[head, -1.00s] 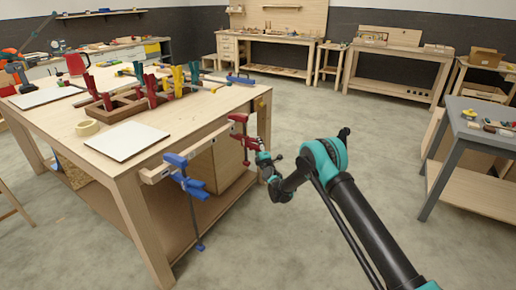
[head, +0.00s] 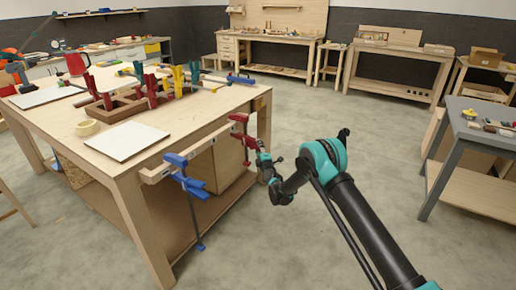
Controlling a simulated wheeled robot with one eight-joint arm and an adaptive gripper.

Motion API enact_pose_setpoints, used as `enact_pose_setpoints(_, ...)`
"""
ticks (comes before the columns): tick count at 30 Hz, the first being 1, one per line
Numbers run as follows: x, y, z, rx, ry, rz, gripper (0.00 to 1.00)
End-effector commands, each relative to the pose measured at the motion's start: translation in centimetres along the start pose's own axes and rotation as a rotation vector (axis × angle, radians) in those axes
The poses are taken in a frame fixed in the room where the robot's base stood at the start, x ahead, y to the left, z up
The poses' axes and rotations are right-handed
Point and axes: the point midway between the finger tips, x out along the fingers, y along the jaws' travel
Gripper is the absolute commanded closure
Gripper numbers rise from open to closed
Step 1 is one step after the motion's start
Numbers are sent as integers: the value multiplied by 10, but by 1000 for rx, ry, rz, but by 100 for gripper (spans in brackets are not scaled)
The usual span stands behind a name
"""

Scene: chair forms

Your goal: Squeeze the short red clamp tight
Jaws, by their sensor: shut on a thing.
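The short red clamp (head: 240,129) sits at the right end of a wooden bar (head: 190,158) along the near side of the workbench. Its red body hangs down beside the bar. My gripper (head: 260,154) is at the clamp's right side, low on its body, and is shut on it. The fingertips are small and partly hidden against the clamp. A blue clamp (head: 185,178) with a long bar hanging down is at the left end of the same wooden bar.
A grey table (head: 468,131) stands at the right. The floor between is clear.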

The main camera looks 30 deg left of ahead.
Motion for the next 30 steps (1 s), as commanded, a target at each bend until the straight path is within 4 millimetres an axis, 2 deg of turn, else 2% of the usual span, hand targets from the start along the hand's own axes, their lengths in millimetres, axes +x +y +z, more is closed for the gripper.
enact_pose_setpoints(13,-8,-4,3,24,-10,19,100)
enact_pose_setpoints(14,-8,-4,3,24,-10,19,55)
enact_pose_setpoints(18,-8,-3,3,24,-10,19,38)
enact_pose_setpoints(30,-7,6,2,24,-10,18,37)
